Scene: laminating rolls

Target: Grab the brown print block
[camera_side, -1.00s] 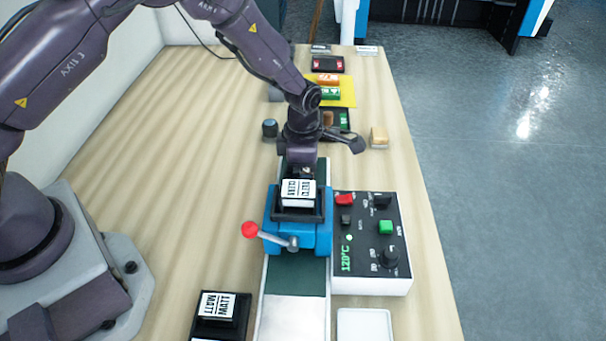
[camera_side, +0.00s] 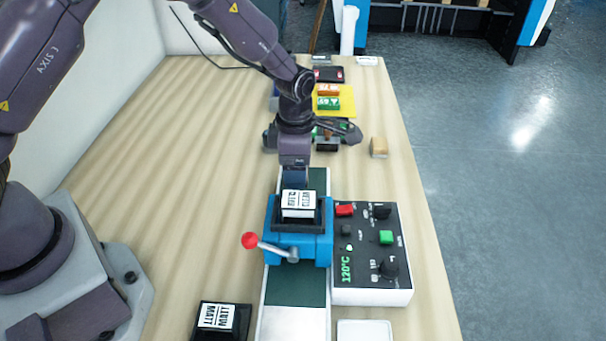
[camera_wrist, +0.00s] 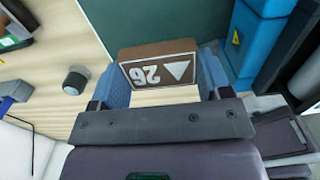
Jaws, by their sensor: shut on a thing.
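The brown print block (camera_wrist: 150,51) shows in the wrist view, with a white-framed label reading 26 and a triangle. My gripper (camera_wrist: 165,73) has its blue fingers shut on the block, one on each side. In the side view my gripper (camera_side: 296,181) points down over the green belt, just behind the blue press. I cannot make out the held block in the side view; the gripper and press hide that spot.
The blue press (camera_side: 315,246) with a red-knobbed lever straddles the belt (camera_side: 296,288). A control box (camera_side: 370,285) reading 120°C stands to its right. A tan block (camera_side: 379,147) and a yellow mat (camera_side: 347,101) lie farther back.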

